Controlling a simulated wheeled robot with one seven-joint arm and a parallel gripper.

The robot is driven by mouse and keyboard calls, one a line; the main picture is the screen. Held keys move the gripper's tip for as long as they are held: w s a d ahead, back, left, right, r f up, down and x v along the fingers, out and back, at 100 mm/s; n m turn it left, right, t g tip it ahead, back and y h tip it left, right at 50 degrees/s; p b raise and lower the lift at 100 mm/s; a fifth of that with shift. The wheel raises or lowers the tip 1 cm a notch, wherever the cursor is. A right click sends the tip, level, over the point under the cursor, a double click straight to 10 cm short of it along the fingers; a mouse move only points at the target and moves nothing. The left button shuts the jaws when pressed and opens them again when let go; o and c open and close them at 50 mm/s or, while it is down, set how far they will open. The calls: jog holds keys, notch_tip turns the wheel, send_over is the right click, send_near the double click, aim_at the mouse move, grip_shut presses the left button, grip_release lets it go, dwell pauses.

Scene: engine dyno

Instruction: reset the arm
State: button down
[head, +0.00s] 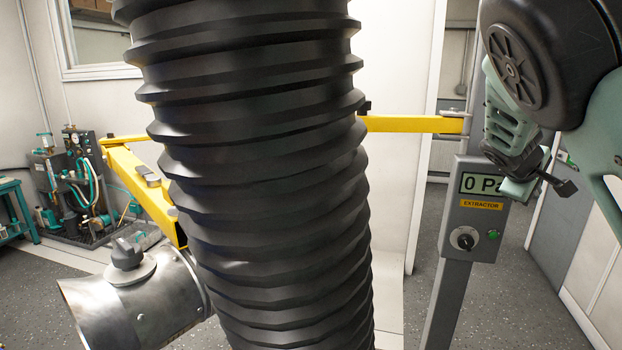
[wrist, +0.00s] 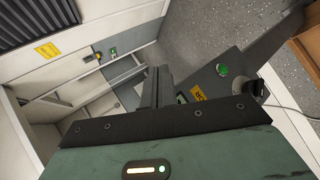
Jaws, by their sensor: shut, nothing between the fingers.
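My arm reaches in from the upper right of the head view, folded and pale green with black joints. My gripper (head: 562,187) hangs at its lower end, small and dark, just in front of the right edge of the extractor control box (head: 485,222). In the wrist view my gripper (wrist: 155,88) shows its dark fingers together, with nothing held. The control box, with its green button (wrist: 222,70), lies just right of the fingers there.
A large black ribbed hose (head: 265,170) fills the middle of the head view. A metal pipe nozzle (head: 145,305) is at lower left. Yellow boom arms (head: 145,190) pass behind the hose. The box stands on a grey post (head: 445,305). Grey floor shows around it.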

jog(key=s+a+f+g+y, duration=0.2)
jog(key=s+a+f+y, duration=0.35)
jog(key=a, duration=0.55)
jog(key=s+a+f+g+y, duration=0.1)
jog(key=s+a+f+y, duration=0.1)
jog(key=s+a+f, duration=0.75)
jog(key=s+a+r+n+g+y, duration=0.1)
jog(key=s+a+r, duration=0.1)
jog(key=s+a, duration=0.4)
jog(key=s+a+r+g+y, duration=0.1)
jog(key=s+a, duration=0.6)
jog(key=s, duration=0.8)
jog(key=shift+s+a+r+n, duration=0.25)
jog(key=shift+s+r+n, duration=0.15)
jog(key=shift+r, duration=0.45)
